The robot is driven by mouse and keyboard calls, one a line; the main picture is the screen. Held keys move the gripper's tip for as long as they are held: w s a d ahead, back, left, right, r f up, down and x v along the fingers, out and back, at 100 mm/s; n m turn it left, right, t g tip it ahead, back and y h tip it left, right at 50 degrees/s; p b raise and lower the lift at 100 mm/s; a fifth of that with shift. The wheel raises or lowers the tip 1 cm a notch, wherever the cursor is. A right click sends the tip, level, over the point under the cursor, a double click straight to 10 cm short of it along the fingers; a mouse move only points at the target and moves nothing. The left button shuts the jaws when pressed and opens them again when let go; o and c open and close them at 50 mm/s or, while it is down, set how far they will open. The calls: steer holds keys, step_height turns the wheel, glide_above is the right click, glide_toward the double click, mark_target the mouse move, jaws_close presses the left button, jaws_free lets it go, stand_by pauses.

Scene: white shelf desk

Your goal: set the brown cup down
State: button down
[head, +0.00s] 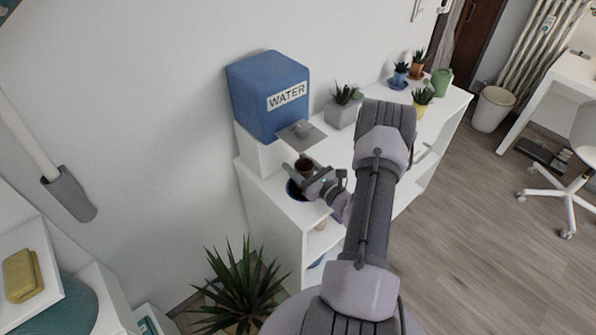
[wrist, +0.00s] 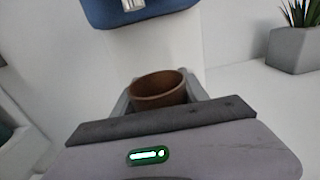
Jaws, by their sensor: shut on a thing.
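The brown cup (head: 304,168) is upright between the fingers of my gripper (head: 309,172) in the head view, over the left end of the white shelf desk (head: 262,187). In the wrist view its open rim (wrist: 160,88) shows between the two grey fingers of my gripper (wrist: 159,100), which is shut on it. The cup's lower part is hidden behind the gripper body. I cannot tell whether its base touches anything. A dark blue round dish (head: 294,190) shows partly just below the cup in the head view.
A blue water dispenser (head: 262,95) on a white base stands right behind the cup; its tap (wrist: 133,5) shows above the cup. A grey planter (head: 342,114) stands to the right, with small pots beyond. A spiky plant (head: 240,285) stands on the floor in front.

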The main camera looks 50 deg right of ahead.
steer(key=shift+f, duration=0.9)
steer(key=shift+f+b, duration=0.25)
steer(key=shift+b, duration=0.1)
steer(key=c, duration=0.6)
jaws_free()
steer(key=shift+r, duration=0.1)
steer(key=shift+s+r+p, duration=0.2)
steer(key=shift+r+p, duration=0.05)
steer(key=shift+p, duration=0.1)
steer(key=s, duration=0.3)
steer(key=s+a+p, duration=0.1)
steer(key=s, duration=0.3)
steer(key=s+p, duration=0.1)
steer(key=s, duration=0.3)
steer(key=shift+s+a, duration=0.15)
steer(key=shift+s, duration=0.05)
steer(key=shift+s+f, duration=0.1)
